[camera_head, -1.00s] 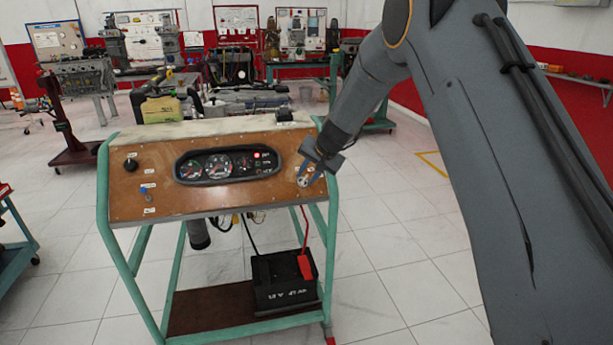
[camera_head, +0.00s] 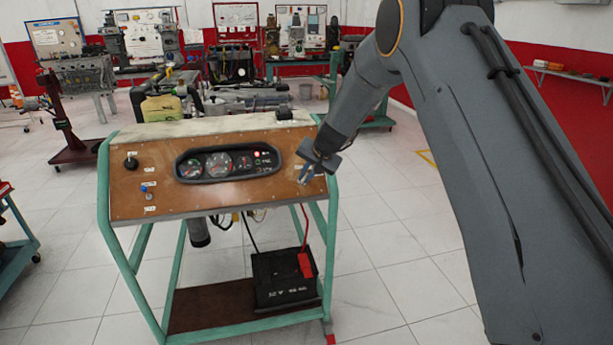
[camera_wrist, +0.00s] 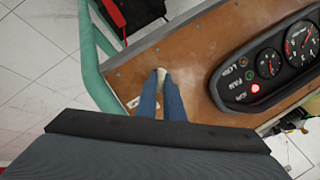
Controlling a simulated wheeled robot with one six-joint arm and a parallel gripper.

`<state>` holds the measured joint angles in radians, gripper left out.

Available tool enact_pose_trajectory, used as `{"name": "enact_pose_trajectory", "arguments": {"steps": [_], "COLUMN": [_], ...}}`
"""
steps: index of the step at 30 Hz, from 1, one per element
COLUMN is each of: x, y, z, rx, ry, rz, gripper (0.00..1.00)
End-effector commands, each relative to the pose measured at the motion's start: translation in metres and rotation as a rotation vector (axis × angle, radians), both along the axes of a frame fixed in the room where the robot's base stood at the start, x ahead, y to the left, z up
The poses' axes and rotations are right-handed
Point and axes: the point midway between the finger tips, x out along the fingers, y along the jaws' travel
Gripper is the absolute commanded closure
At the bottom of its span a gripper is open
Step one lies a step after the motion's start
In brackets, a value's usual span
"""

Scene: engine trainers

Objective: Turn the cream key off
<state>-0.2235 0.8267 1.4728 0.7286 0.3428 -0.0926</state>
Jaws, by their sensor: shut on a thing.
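The cream key (camera_wrist: 161,74) sits on the brown wooden control panel (camera_wrist: 195,68), and its pale top shows between my fingertips in the wrist view. My gripper (camera_wrist: 161,82) has two blue fingers close together and shut on the key, near the panel's edge. In the head view my gripper (camera_head: 305,177) is at the right end of the panel (camera_head: 125,205), and the fingers cover the key there. How far the key is turned cannot be told.
The gauge cluster (camera_head: 228,164) is left of my gripper in the head view; a red lamp (camera_wrist: 255,88) glows on it in the wrist view. The green frame (camera_head: 332,235) stands close by. A black battery (camera_head: 283,280) with a red clamp (camera_head: 305,265) sits below. The floor at right is clear.

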Motion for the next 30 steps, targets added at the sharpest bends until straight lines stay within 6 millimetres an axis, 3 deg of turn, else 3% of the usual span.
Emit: {"name": "enact_pose_trajectory", "arguments": {"steps": [30], "x": [-0.0004], "y": [0.0062], "z": [0.0013], "rx": [-0.457], "ry": [-0.131], "rz": [0.428], "gripper": [1.00]}}
